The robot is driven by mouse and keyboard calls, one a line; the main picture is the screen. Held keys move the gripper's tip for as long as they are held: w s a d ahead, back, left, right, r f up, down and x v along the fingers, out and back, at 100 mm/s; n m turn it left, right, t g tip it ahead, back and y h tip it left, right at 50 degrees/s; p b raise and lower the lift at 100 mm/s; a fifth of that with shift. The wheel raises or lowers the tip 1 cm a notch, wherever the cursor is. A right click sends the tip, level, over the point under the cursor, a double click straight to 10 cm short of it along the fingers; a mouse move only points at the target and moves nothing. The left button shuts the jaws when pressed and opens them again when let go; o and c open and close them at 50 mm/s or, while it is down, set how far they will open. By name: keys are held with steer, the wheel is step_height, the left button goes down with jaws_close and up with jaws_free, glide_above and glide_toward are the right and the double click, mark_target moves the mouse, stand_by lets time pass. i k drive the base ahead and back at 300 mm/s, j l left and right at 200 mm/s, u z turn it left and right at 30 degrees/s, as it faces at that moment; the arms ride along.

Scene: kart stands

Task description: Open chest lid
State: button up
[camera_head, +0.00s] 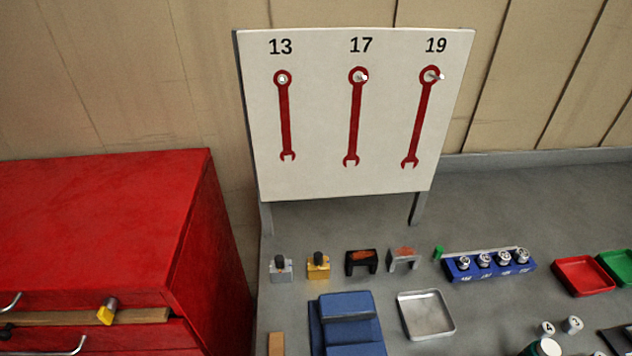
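A red chest (90,220) stands at the left, beside the grey bench. Its flat red top appears closed. Its front, partly cut off by the bottom edge of the picture, has silver handles (68,347). A wooden strip (140,316) lies along the front just below the upper section, and a yellow and grey object (107,311) rests at it. I cannot tell where the lid's seam runs. My gripper is not in view.
On the bench (500,220) stands a white board (322,130) with red wrench shapes. In front are small blocks, a blue fixture (345,306), a metal tray (426,335), a blue socket rack (490,265) and a red bin (583,275). The bench's back right is clear.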

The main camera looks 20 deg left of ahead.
mark_target(108, 223)
steer(key=u, duration=0.4)
steer(key=k+u, duration=0.1)
steer(key=u, duration=0.7)
steer(key=k+u, duration=0.1)
steer(key=u, duration=0.3)
steer(key=j+u, duration=0.1)
steer(key=u, duration=0.3)
